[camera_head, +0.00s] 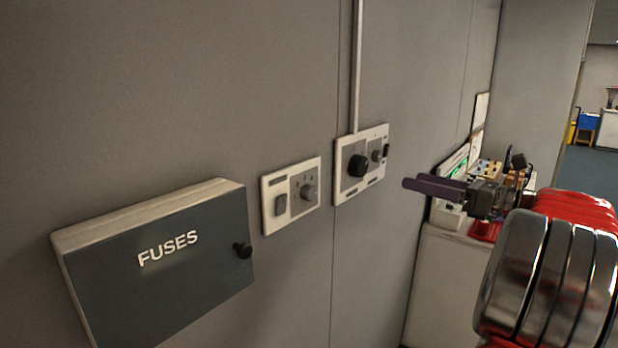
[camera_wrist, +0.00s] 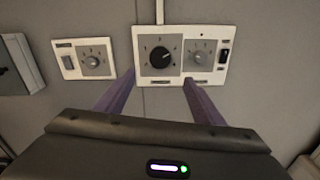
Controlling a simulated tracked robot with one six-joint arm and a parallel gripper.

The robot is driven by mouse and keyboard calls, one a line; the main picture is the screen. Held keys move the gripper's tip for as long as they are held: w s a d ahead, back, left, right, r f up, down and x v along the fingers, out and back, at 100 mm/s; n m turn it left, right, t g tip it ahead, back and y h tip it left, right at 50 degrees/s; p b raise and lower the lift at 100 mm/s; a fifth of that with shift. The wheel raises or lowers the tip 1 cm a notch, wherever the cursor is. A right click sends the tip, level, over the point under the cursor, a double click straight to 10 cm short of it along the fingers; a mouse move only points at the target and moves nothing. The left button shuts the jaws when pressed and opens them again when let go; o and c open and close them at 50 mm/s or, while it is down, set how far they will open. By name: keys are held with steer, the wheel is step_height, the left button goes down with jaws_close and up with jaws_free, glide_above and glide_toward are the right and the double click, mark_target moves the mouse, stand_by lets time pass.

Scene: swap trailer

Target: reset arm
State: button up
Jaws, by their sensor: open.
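My gripper (camera_head: 436,188) is at the right of the head view, its purple fingers pointing left toward the wall panels, with a gap of free air before them. In the wrist view my gripper (camera_wrist: 158,95) shows two purple fingers spread apart with nothing between them. Beyond the fingers is the larger white wall panel (camera_wrist: 180,84), with a big black knob (camera_wrist: 160,57), a smaller grey knob (camera_wrist: 199,57) and a switch (camera_wrist: 224,56). The same panel (camera_head: 348,190) is near the middle of the head view. My red and chrome arm fills the lower right.
A smaller white panel (camera_head: 270,222) with a switch and grey knob is left of the larger one. A grey FUSES box (camera_head: 160,285) with a black knob juts from the wall at lower left. A white cabinet (camera_head: 440,280) carrying equipment stands behind my gripper. An opening shows at far right.

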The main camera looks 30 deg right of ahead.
step_height(320, 180, down, 11)
steer(key=s+n+g+h, duration=0.1)
steer(key=n+g+h, duration=0.1)
steer(key=n+g, duration=0.15)
steer(key=s+a+f+n+g, duration=0.2)
steer(key=a+f+n+g, duration=0.4)
steer(key=a+f+n, duration=0.6)
steer(key=s+a+n+g+h, duration=0.1)
steer(key=s+a+n, duration=0.3)
steer(key=a+n, duration=0.5)
steer(key=s+a+r+n+g+h, duration=0.1)
steer(key=s+a+n+h, duration=0.2)
steer(key=a+n, duration=0.6)
steer(key=s+a, duration=0.1)
steer(key=a, duration=1.1)
steer(key=shift+a, duration=0.35)
